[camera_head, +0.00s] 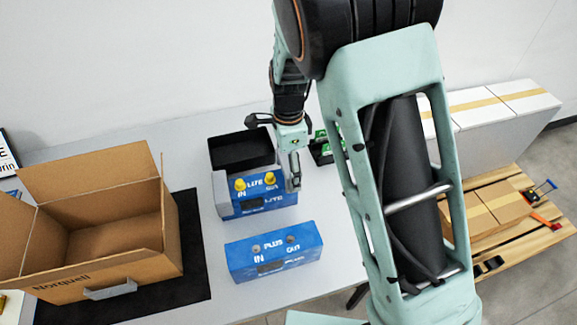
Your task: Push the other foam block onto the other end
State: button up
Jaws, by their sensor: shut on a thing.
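A blue LITE analyser (262,203) with two yellow caps on top stands on the table. A grey foam block (221,194) covers its left end. My gripper (294,184) points down at the analyser's right end, shut on a small grey piece that looks like the other foam block. The fingers hide most of this piece, and I cannot tell whether it is seated on the end or only beside it.
A blue PLUS analyser (275,266) stands in front. A black tray (241,151) and green parts (322,150) are behind. An open cardboard box (112,262) sits on a black mat (193,265) at left. My arm hides the table's right side.

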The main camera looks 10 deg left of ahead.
jog(key=shift+f+b, duration=1.25)
jog(key=shift+f, duration=0.85)
dwell(1.4)
jog(key=o, duration=1)
jog(key=shift+r+p, duration=2.95)
jog(key=shift+r, duration=0.6)
